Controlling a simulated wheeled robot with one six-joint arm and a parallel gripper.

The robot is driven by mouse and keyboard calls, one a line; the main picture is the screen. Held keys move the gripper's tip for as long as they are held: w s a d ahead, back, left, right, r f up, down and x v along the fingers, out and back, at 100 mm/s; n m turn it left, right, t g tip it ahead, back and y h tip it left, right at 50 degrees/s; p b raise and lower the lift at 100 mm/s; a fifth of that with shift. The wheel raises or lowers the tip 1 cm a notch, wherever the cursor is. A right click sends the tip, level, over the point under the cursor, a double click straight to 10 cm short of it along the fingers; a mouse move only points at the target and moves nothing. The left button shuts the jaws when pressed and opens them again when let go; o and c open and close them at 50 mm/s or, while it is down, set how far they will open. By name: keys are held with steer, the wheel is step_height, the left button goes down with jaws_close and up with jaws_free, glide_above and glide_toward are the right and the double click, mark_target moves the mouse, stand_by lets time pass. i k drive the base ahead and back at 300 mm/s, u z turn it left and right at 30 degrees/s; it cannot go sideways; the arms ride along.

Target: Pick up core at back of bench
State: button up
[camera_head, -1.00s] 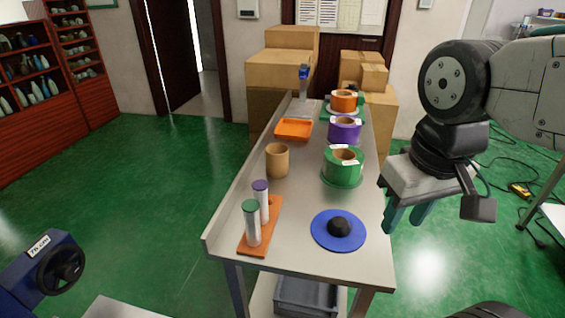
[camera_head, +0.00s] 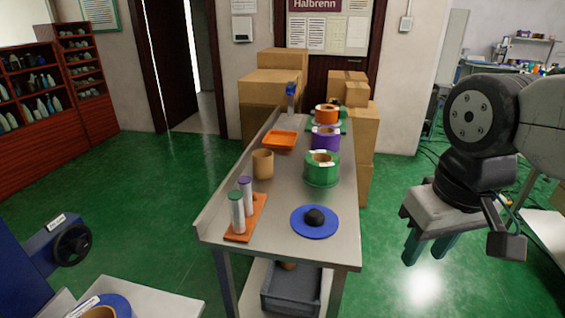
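A tan cardboard core (camera_head: 263,164) stands upright on the grey bench (camera_head: 272,220), near its left raised edge. My gripper (camera_head: 430,249) hangs in the air to the right of the bench, fingers pointing down. Its two teal fingers are apart with nothing between them. It is well clear of the core, with the bench's right edge between them.
The bench also holds a green roll (camera_head: 321,169), a purple roll (camera_head: 325,138), an orange roll (camera_head: 326,114), an orange tray (camera_head: 281,140), a blue disc with a black knob (camera_head: 315,221) and two capped tubes on an orange base (camera_head: 246,230). Cardboard boxes (camera_head: 268,92) stand behind.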

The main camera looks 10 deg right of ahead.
mark_target(263, 164)
steer(key=z, duration=0.65)
steer(key=i, duration=0.9)
steer(key=u, duration=0.05)
